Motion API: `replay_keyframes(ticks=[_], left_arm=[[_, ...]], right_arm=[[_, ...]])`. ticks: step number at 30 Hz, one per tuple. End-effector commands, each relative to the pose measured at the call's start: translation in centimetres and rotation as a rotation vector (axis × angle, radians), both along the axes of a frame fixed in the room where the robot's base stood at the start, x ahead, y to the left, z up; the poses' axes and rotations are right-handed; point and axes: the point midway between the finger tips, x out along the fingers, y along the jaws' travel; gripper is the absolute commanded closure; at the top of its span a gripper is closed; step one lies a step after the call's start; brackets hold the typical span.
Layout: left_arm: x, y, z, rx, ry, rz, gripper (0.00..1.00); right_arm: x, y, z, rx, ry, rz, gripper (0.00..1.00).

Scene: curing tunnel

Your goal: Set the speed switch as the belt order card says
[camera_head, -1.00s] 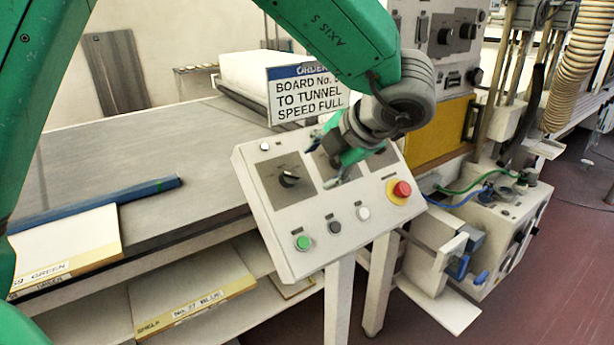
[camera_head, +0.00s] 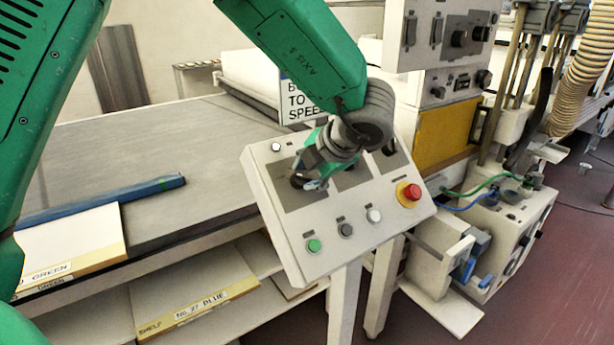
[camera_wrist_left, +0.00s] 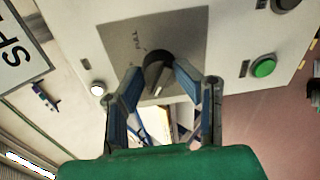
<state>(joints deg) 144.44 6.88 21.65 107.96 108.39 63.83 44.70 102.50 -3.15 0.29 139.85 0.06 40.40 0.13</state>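The speed switch is a black rotary knob (camera_wrist_left: 158,70) on a grey plate of the tilted white control panel (camera_head: 277,235). A mark reading FULL shows by it in the left wrist view. My left gripper (camera_head: 314,182) is over the plate and largely hides the knob in the head view. In the left wrist view, the gripper's fingers (camera_wrist_left: 157,72) stand apart on either side of the knob; firm contact is not clear. The order card (camera_head: 298,108) behind the panel is partly covered by my left arm. My right gripper is not in view.
The panel also carries a green button (camera_head: 314,245), a dark button (camera_head: 345,230), a white button (camera_head: 374,216) and a red stop button (camera_head: 410,192). A blue bar (camera_head: 110,200) lies on the belt table at left. Labelled boards sit at lower left.

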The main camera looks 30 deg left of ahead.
Motion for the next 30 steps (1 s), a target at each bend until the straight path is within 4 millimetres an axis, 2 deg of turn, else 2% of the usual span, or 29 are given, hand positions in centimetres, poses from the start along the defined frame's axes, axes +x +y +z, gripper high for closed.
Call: replay_keyframes(ticks=[1, 6, 17, 23, 30], left_arm=[[-0.7, 0.8, -1.1, 0.009, 0.030, 0.020, 0.97], [-0.8, 0.7, -1.2, 0.016, 0.037, 0.025, 0.92], [-0.9, 0.9, -1.1, 0.017, 0.042, 0.019, 0.92], [-1.0, 0.9, -0.8, 0.035, 0.085, -0.025, 0.92], [-1.0, 0.9, -0.4, 0.084, 0.197, -0.146, 0.92]], right_arm=[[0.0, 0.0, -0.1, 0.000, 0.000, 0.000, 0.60], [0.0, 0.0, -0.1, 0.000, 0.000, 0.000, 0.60], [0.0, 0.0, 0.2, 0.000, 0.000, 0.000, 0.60], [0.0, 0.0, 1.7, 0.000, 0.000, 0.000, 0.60], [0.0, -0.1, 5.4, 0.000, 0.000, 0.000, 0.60]])
